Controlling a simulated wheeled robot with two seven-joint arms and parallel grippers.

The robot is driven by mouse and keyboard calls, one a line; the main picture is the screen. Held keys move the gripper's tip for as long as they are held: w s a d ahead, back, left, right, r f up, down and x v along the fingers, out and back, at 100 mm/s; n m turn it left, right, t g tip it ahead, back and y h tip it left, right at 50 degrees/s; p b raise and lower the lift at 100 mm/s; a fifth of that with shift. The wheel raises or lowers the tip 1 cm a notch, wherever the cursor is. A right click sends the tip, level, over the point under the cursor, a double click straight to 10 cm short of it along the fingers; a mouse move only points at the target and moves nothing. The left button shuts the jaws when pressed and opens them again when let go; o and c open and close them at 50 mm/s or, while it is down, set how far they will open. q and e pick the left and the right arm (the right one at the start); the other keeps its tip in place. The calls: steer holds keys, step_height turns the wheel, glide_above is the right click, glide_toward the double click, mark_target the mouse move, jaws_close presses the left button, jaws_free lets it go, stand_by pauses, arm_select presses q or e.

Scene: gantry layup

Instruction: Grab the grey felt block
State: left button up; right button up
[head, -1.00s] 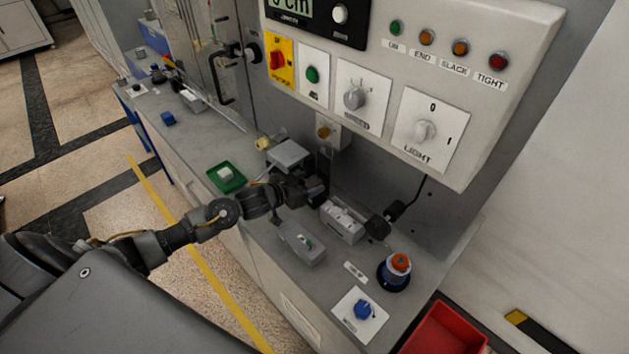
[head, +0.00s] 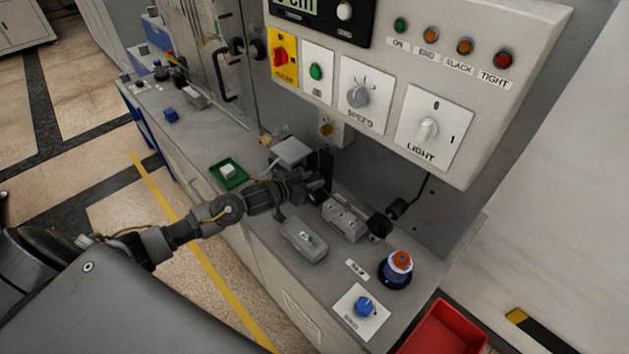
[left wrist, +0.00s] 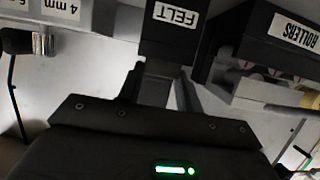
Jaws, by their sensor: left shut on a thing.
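The felt block (left wrist: 176,50) is a dark block with a white "FELT" label. It shows at the top middle of the left wrist view, at the tips of my fingers. My left gripper (left wrist: 160,80) is shut on it. In the head view my left gripper (head: 318,182) is at the back of the counter, below the control panel, and the wrist largely hides the block there. I cannot tell whether the block touches what is under it. My right gripper is in neither view.
In the left wrist view a box labelled "ROLLERS" (left wrist: 285,55) stands close on the right, and a "4 mm" label (left wrist: 60,10) is at the upper left. In the head view a grey block (head: 345,218), a green tray (head: 240,183) and a blue knob (head: 364,307) are on the counter.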

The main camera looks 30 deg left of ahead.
arm_select(q)
steer(key=shift+r+b, duration=0.4)
steer(key=shift+r, duration=0.25)
steer(key=s+d+r+b, duration=0.1)
steer(key=s+d+r, duration=0.6)
steer(key=s+r, duration=0.4)
steer(key=shift+s+r+b, duration=0.4)
steer(key=shift+s, duration=0.2)
